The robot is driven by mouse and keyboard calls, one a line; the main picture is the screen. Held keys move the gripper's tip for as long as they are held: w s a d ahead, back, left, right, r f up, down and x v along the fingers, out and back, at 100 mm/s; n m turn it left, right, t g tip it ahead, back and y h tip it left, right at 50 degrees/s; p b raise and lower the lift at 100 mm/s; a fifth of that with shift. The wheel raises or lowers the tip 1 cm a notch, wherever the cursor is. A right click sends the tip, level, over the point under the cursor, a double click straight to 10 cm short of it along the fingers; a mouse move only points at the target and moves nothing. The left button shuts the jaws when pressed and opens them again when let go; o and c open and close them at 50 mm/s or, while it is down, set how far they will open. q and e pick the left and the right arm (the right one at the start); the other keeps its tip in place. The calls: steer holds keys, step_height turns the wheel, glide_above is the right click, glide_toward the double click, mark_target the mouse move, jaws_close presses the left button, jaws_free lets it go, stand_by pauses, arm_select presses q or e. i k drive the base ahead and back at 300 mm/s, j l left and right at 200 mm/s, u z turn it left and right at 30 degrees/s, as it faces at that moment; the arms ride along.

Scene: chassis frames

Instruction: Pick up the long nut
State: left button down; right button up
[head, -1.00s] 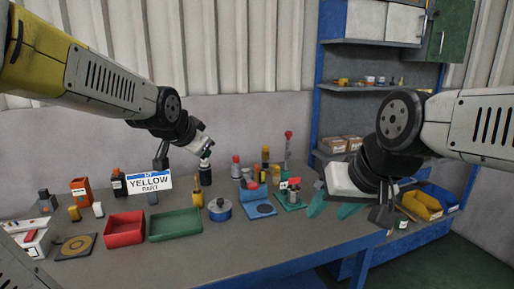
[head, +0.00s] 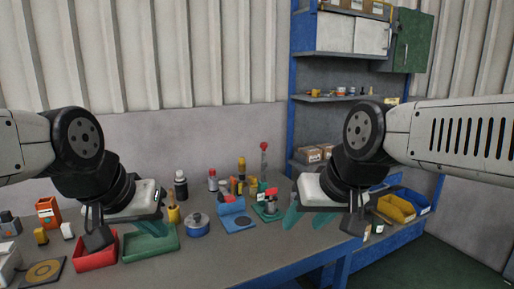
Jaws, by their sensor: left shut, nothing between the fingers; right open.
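I cannot make out the long nut for certain among the small parts on the bench. My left gripper (head: 150,228), with teal fingers, is shut and empty above the green tray (head: 160,249) and hides part of it. Its wrist also covers part of the red tray (head: 97,258). My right gripper (head: 306,217) is open and empty, with its teal fingers pointing down at the bench's right end. It is right of the small green stand (head: 266,213).
The grey bench (head: 210,268) also holds a blue pot (head: 197,226), a blue fixture (head: 235,217), an orange holder (head: 48,212) and several bottles at the back. A blue shelf unit with a yellow bin (head: 396,209) stands right. The bench's front middle is clear.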

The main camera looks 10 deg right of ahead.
mark_target(271, 206)
steer(key=i+l+z, duration=0.1)
steer(key=i+l, duration=0.5)
steer(key=i, duration=0.2)
